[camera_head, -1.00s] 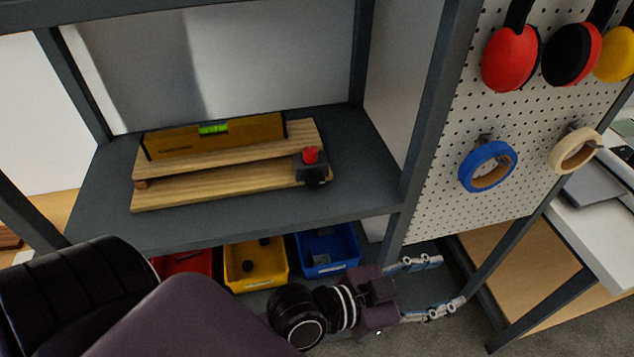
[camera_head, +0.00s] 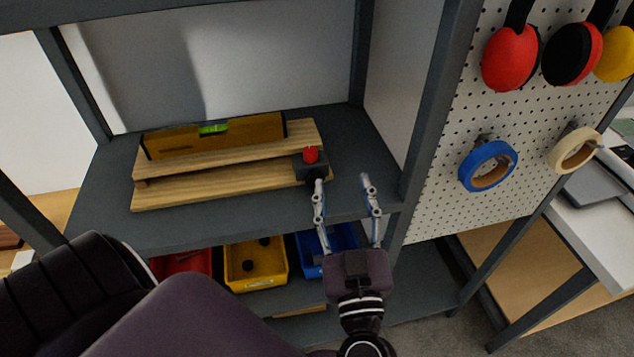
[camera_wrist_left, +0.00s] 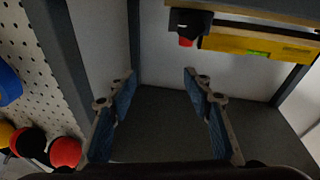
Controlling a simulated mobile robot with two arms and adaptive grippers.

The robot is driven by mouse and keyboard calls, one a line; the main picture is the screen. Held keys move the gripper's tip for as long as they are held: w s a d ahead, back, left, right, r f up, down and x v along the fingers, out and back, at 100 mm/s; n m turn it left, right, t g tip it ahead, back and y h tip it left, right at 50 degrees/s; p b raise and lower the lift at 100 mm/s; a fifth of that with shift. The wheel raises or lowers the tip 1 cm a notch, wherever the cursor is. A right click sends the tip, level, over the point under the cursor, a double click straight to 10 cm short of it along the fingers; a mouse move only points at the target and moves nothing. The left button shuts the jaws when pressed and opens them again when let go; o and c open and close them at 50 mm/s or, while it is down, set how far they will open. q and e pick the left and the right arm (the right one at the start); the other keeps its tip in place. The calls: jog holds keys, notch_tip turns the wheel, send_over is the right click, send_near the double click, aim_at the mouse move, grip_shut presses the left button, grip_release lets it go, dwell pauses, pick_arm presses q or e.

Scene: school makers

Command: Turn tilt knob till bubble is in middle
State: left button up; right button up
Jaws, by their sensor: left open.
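A yellow spirit level (camera_head: 262,130) with a green vial (camera_head: 214,129) rests on a two-board wooden tilt stand (camera_head: 225,186) on the grey shelf. The bubble's place in the vial is too small to tell. A dark block with a red top (camera_head: 310,154) sits at the stand's right end; its black front knob is hidden behind a finger. My left gripper (camera_head: 342,181) is open and empty, with its left fingertip just in front of the block and its right fingertip to the right. In the left wrist view, the red part (camera_wrist_left: 185,41) and level (camera_wrist_left: 240,44) lie beyond the fingertips (camera_wrist_left: 160,74).
The shelf's right post (camera_head: 425,150) and a pegboard (camera_head: 485,215) with tape rolls and ear defenders stand right of my gripper. Yellow (camera_head: 255,285) and blue (camera_head: 345,238) bins sit below. The shelf front (camera_head: 200,228) is clear.

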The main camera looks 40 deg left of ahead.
aim_at(315, 179)
pick_arm(q)
jog(key=f+g, duration=0.1)
jog(key=s+a+f+g, duration=0.1)
jog(key=f, duration=0.1)
jog(key=s+f, duration=0.1)
jog(key=shift+a+f+g, duration=0.2)
jog(key=shift+a+g, duration=0.1)
jog(key=shift+g, duration=0.1)
jog(key=p+x, duration=0.1)
jog(key=x, duration=0.6)
jog(key=shift+a+f, duration=0.15)
jog(key=shift+a, duration=0.25)
jog(key=c, duration=1.1)
